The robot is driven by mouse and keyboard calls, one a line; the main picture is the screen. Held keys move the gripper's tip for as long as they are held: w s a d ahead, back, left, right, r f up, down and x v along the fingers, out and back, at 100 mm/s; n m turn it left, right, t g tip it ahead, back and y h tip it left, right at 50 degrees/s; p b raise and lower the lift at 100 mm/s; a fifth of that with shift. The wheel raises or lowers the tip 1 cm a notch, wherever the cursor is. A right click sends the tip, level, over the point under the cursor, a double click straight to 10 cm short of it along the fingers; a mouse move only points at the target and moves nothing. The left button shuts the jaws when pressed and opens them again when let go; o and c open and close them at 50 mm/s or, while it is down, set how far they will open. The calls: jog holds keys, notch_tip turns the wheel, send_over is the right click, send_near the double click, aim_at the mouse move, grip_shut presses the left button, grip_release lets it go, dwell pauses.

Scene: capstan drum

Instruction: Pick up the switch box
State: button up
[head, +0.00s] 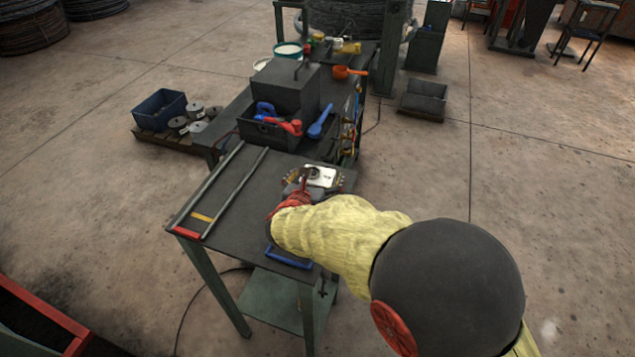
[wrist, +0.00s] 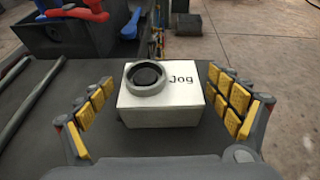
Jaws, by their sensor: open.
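The switch box is a small white box with a grey ring around a dark button and the word "Jog" on top. In the wrist view the switch box (wrist: 160,108) sits upright on the dark table top, between the yellow-padded fingers of my gripper (wrist: 163,105). The fingers are spread, with a gap on each side of the box, and do not appear to touch it. In the head view the switch box (head: 322,176) shows beyond my gripper (head: 312,180), near the table's right edge. My arm hides part of the table's near right side.
A dark bin (head: 262,135) with blue and red tools stands farther back on the table. Two metal rails (head: 222,190) run along the left side. A blue handle (head: 288,259) lies at the front edge. The table's middle left is bare.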

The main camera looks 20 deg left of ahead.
jog(key=shift+c, duration=0.8)
jog(key=c, duration=1.6)
jog(key=shift+r, duration=0.1)
jog(key=shift+c, duration=0.2)
